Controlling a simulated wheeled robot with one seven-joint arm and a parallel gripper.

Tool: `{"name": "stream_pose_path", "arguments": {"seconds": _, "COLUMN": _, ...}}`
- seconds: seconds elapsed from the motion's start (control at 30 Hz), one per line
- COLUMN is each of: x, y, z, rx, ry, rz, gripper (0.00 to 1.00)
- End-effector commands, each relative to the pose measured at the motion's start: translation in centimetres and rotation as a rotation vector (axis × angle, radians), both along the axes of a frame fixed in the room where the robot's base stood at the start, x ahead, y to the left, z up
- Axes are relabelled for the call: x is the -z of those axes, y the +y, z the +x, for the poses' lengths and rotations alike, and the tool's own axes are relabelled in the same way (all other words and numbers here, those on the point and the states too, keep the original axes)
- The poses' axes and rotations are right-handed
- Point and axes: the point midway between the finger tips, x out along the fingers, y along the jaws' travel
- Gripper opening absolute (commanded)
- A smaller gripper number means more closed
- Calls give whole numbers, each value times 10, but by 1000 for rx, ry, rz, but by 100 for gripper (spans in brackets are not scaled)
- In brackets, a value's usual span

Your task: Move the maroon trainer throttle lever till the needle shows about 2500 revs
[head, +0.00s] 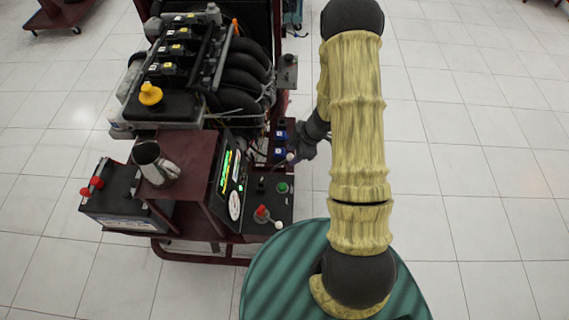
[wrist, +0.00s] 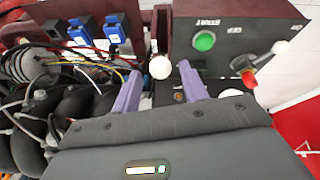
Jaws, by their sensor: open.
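The maroon trainer (head: 190,215) stands left of my arm in the head view, carrying an engine. A lever with a white ball knob (head: 290,156) sticks out on its right side, probably the throttle lever. In the wrist view this knob (wrist: 160,67) shows between the tips of my gripper's two purple fingers (wrist: 158,71). The gripper is open, a finger to each side of the knob; I cannot tell whether either touches it. In the head view my arm mostly hides the gripper. A round white dial (head: 235,205) is on the panel, its needle too small to read.
The panel has a green START button (wrist: 204,41) and a red switch (wrist: 249,78) near another white knob (wrist: 280,46). A metal jug (head: 155,163) stands on the trainer, above a black battery (head: 115,200). Blue connectors (wrist: 115,30) and loose wires lie left of the knob. Floor at right is clear.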

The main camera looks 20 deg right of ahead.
Motion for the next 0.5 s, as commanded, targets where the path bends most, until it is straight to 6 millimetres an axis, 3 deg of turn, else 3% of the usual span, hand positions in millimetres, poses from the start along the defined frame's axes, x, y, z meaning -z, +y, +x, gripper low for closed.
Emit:
{"name": "stream_pose_path", "arguments": {"seconds": 0.03, "x": 12, "y": 4, "z": 1, "rx": 0, "ry": 3, "rz": 2, "gripper": 44}}
{"name": "stream_pose_path", "arguments": {"seconds": 0.23, "x": 43, "y": 16, "z": 6, "rx": -1, "ry": 3, "rz": 0, "gripper": 44}}
{"name": "stream_pose_path", "arguments": {"seconds": 0.5, "x": 61, "y": 24, "z": 11, "rx": 0, "ry": 0, "rz": 0, "gripper": 44}}
